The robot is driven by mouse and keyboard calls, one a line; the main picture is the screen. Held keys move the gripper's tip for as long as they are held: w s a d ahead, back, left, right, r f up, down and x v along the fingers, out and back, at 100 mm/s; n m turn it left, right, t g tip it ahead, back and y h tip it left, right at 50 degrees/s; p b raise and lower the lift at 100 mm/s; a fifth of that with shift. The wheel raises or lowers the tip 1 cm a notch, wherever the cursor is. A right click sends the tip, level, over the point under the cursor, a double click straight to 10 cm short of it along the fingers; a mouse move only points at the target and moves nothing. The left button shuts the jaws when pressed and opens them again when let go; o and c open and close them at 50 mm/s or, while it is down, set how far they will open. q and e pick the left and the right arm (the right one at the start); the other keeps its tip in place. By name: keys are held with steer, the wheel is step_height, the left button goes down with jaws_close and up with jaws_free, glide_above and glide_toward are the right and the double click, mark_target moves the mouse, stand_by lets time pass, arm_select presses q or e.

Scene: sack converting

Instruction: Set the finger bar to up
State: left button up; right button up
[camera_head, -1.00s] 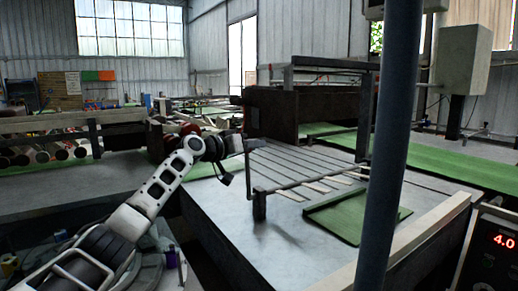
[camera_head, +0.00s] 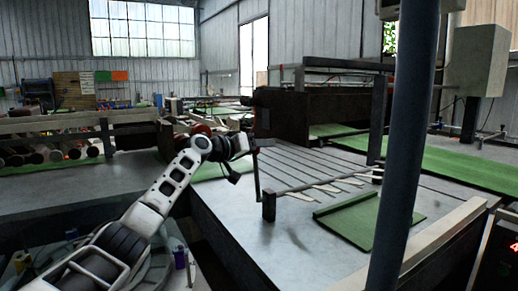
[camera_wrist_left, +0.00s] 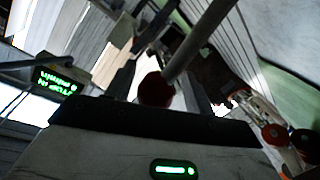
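The finger bar (camera_head: 312,183) is a dark rail across the grey table, with several pale flat fingers under it. It runs from a short dark post to the right; whether it is raised is hard to tell. A dark upright lever (camera_head: 257,178) stands at its left end. My left gripper (camera_head: 247,145) is at the lever's top. In the left wrist view, a dark red knob (camera_wrist_left: 157,90) on a grey rod (camera_wrist_left: 196,42) sits between the spread fingers, with a light gap beside it. Firm contact does not show. My right gripper is out of view.
A green tray-like sheet (camera_head: 365,220) lies on the table (camera_head: 245,225). A thick dark pole (camera_head: 405,150) crosses the view at right. A dark machine housing (camera_head: 310,115) stands behind, and rolls (camera_head: 40,155) lie at the left.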

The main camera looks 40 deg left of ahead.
arm_select(q)
steer(key=shift+s+d, duration=0.1)
steer(key=shift+s, duration=0.3)
steer(key=b+v, duration=0.6)
steer(key=v, duration=0.9)
steer(key=shift+r, duration=0.2)
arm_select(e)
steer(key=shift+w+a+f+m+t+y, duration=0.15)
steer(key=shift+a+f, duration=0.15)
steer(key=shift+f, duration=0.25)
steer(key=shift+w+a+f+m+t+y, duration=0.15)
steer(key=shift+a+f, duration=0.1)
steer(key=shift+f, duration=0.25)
arm_select(q)
steer(key=shift+s+f, duration=0.1)
steer(key=shift+s, duration=0.05)
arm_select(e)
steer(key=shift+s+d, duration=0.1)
